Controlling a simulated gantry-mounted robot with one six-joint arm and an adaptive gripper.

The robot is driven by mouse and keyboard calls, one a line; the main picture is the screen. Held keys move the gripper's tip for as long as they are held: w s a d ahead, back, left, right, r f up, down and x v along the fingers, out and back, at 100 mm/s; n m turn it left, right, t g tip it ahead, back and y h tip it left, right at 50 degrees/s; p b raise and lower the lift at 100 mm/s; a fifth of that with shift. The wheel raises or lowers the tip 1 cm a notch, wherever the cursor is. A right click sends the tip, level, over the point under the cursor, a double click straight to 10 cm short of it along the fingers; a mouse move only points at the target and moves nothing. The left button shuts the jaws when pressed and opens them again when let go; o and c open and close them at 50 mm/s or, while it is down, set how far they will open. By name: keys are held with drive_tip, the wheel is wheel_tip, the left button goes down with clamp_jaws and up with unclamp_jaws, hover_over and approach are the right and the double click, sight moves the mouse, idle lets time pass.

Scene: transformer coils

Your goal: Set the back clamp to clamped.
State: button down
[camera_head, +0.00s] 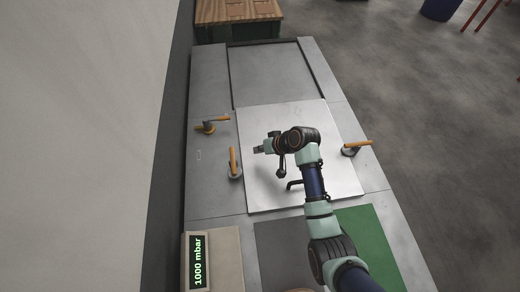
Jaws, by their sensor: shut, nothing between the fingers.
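Three clamps with orange lever handles stand around a square pale metal plate (330,165). The far-left clamp (212,121) has its lever roughly crosswise, beside the plate's upper left corner. The near-left clamp (235,168) has its lever pointing away from me, close to the plate's left edge. The right clamp (354,148) has its lever pointing right. I cannot tell from a label which is the back clamp. My gripper (257,149) appears small at the left end of my wrist, above the plate and right of the near-left lever. It is shut and empty, apart from the clamps.
A pressure display reading 1000 mbar (198,262) stands at the front left. A green pad (368,240) lies at the front right. Dark bent parts (292,184) show below my wrist, over the plate. A recessed panel (275,75) lies behind the plate.

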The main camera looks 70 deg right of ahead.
sight(234, 165)
drive_tip(key=b+x, duration=0.1)
drive_tip(key=x, duration=0.5)
drive_tip(key=shift+w+a+r, duration=0.2)
drive_tip(key=shift+w+a, duration=0.1)
drive_tip(key=shift+w, duration=0.3)
drive_tip(key=shift+w+a+r, duration=0.25)
drive_tip(key=shift+w+a, duration=0.1)
drive_tip(key=shift+w, duration=0.2)
drive_tip(key=shift+w+a+r, duration=0.15)
drive_tip(key=shift+w+a, duration=0.05)
drive_tip(key=shift+w, duration=0.25)
